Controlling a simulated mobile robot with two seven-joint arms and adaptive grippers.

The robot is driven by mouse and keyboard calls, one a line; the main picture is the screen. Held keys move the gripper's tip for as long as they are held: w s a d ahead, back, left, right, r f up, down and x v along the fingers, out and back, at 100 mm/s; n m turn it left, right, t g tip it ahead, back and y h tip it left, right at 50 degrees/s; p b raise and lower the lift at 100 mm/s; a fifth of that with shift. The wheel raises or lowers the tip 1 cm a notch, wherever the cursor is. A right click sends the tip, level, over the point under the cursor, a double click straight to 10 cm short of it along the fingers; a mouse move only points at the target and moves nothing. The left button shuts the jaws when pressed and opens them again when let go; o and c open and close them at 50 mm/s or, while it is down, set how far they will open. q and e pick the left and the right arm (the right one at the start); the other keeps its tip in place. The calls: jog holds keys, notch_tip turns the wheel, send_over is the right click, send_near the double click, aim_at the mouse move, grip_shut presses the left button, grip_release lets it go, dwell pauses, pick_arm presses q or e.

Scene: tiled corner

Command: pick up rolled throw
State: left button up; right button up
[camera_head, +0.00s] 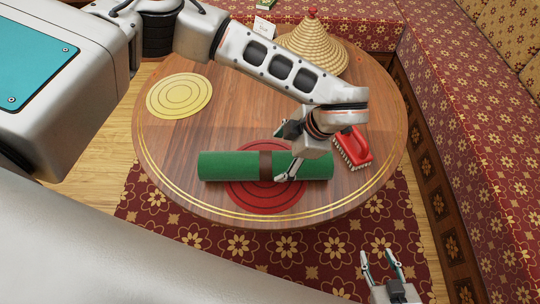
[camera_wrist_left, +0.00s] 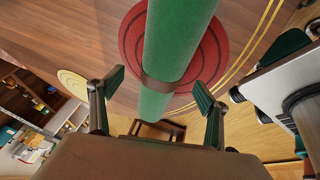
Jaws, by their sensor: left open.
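The rolled throw (camera_head: 225,166) is a green roll with a brown band (camera_head: 265,165) around its middle. It lies left to right on the round wooden table (camera_head: 200,130), across a red round mat (camera_head: 265,203). My left gripper (camera_head: 284,153) is open at the roll, just right of the band, with one finger on the far side and one at the near side. In the left wrist view the roll (camera_wrist_left: 178,40) runs between the two spread fingers (camera_wrist_left: 160,85); contact cannot be told. My right gripper (camera_head: 380,258) is open and empty, low at the right, off the table.
A red brush (camera_head: 355,148) lies right of my left gripper, close to the roll's right end. A yellow round mat (camera_head: 180,95) is at the left. A woven cone (camera_head: 312,50) and a white card (camera_head: 264,27) stand at the back. A patterned bench (camera_head: 475,130) borders the right.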

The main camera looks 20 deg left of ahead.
aim_at(267, 164)
pick_arm(q)
jog(key=shift+s+a+f, duration=0.1)
jog(key=shift+a+f, duration=0.1)
jog(key=shift+a, duration=0.05)
jog(key=x, duration=0.4)
jog(key=s+b+x, duration=0.1)
jog(key=x, duration=0.1)
jog(key=shift+a, duration=0.15)
jog(key=shift+w+a+f, duration=0.2)
jog(key=shift+a+f, duration=0.05)
jog(key=shift+f, duration=0.15)
pick_arm(e)
jog(key=shift+s+a+f, duration=0.1)
jog(key=shift+s+f, duration=0.3)
pick_arm(q)
jog(key=c, duration=1.5)
jog(key=shift+c, duration=1)
pick_arm(e)
jog(key=shift+w+r, duration=0.1)
pick_arm(q)
jog(key=shift+r, duration=0.15)
